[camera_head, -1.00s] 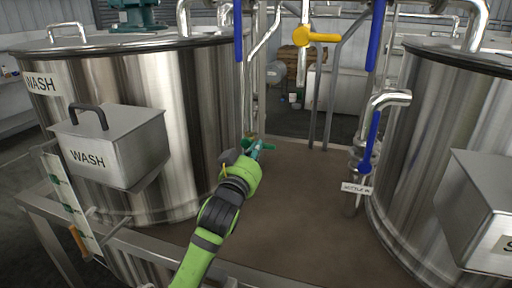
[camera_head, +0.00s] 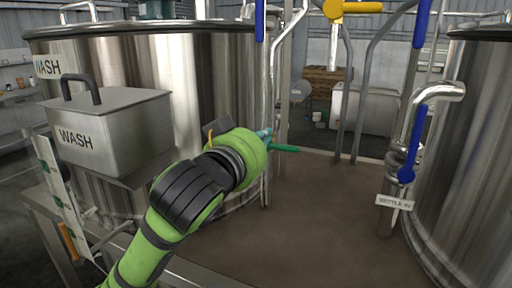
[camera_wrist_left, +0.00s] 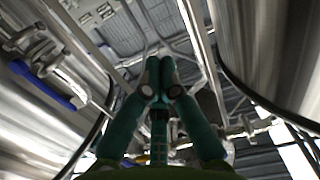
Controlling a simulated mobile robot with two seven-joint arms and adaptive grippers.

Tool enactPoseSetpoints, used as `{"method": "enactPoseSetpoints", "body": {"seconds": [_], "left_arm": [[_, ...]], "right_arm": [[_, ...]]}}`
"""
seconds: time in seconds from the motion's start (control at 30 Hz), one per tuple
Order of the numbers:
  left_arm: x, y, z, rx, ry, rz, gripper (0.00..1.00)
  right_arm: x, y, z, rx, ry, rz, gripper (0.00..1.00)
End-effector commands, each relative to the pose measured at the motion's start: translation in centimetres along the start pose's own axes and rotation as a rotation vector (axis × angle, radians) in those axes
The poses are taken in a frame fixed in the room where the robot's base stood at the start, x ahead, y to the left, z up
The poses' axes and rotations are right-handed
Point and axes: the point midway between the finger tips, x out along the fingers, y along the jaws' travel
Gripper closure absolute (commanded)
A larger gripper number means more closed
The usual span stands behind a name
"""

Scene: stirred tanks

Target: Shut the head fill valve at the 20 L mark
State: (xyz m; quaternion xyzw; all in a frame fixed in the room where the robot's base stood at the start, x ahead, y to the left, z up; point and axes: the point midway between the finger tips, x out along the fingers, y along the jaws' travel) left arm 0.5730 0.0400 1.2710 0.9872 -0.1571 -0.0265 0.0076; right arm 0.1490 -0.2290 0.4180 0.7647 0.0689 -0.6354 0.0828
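My left gripper (camera_head: 268,135) is beside the front right side of the WASH tank (camera_head: 190,75). A green lever (camera_head: 286,149) sticks out to the right, close by its fingertips; whether they touch cannot be told. In the left wrist view, the teal fingers (camera_wrist_left: 160,65) are together at the tips, with no handle visible between them. The valve body is hidden behind the gripper. A level board (camera_head: 55,190) with green marks and an orange piece stands at the tank's left; its figures are unreadable. My right gripper is not in view.
A blue lever (camera_head: 411,150) sits above a SETTLE IN label (camera_head: 395,202) at the right tank (camera_head: 465,150). A yellow handle (camera_head: 350,9) and upper blue levers (camera_head: 421,22) cross the top. A WASH box (camera_head: 110,130) juts out at left. The brown deck (camera_head: 320,220) is clear.

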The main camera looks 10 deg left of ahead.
Motion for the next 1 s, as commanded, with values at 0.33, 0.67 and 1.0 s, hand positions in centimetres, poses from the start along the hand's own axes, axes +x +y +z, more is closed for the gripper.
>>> {"method": "enactPoseSetpoints", "body": {"seconds": [0.33,0.67,1.0], "left_arm": [[5.1,0.1,-0.3,0.002,-0.011,-0.003,1.00],[10.2,0.0,1.4,0.003,-0.011,-0.002,1.00],[10.7,0.0,3.9,0.002,-0.006,-0.001,1.00]], "right_arm": [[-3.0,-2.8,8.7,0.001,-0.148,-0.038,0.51],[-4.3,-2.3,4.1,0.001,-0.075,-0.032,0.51],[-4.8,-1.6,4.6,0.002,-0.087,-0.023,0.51]]}}
